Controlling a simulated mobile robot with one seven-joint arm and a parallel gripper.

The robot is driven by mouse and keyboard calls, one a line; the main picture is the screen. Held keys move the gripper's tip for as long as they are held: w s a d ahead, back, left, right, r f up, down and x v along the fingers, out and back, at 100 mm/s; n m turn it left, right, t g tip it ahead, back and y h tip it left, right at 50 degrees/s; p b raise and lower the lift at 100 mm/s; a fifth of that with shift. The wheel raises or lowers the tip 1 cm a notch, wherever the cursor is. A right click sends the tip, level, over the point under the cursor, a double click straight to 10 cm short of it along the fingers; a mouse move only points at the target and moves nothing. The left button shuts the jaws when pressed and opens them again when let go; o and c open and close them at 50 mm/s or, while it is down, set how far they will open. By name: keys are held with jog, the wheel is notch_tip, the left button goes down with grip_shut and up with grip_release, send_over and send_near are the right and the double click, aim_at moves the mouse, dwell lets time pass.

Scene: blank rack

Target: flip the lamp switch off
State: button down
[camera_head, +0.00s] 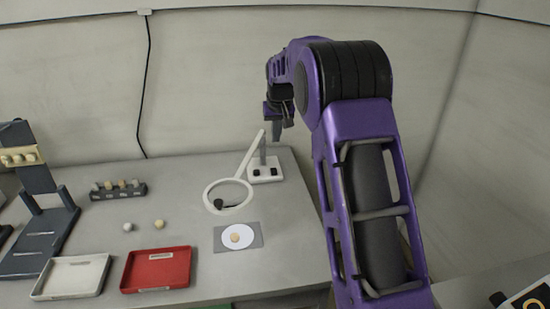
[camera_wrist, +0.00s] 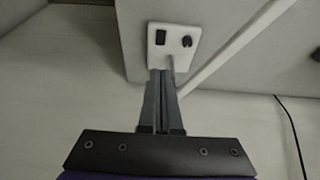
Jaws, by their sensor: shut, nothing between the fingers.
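The white ring lamp (camera_head: 207,190) stands on the table toward the back, its slanted arm rising to a post on a small white base (camera_head: 265,179) with two dark controls. In the wrist view the base (camera_wrist: 172,60) carries a black rectangular switch (camera_wrist: 160,37) and a round dark knob (camera_wrist: 187,41). My gripper (camera_head: 277,120) is above the base in the head view. In the wrist view its shut fingers (camera_wrist: 163,75) are empty and point toward the base, overlapping its near edge. I cannot tell whether they touch it. The switch's on or off position is unclear.
The lamp's white arm (camera_wrist: 235,45) runs close to the right of the base. A grey card with a white disc (camera_head: 248,231), a red tray (camera_head: 158,252), a white tray (camera_head: 70,263) and a dark rack (camera_head: 118,191) stand to the left. The wall is close behind.

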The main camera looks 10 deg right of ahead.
aim_at(274, 173)
jog(key=x, duration=0.4)
jog(key=b+x, duration=0.1)
jog(key=x, duration=0.8)
jog(key=shift+s+f, duration=0.2)
jog(key=shift+f, duration=0.3)
jog(key=shift+w+f, duration=0.2)
jog(key=shift+s+f, duration=0.1)
jog(key=shift+f, duration=0.05)
jog(key=shift+s+b, duration=0.15)
jog(key=shift+b, duration=0.15)
jog(key=shift+s+f+b, duration=0.15)
jog(key=shift+s+b, duration=0.15)
jog(key=shift+s, duration=0.45)
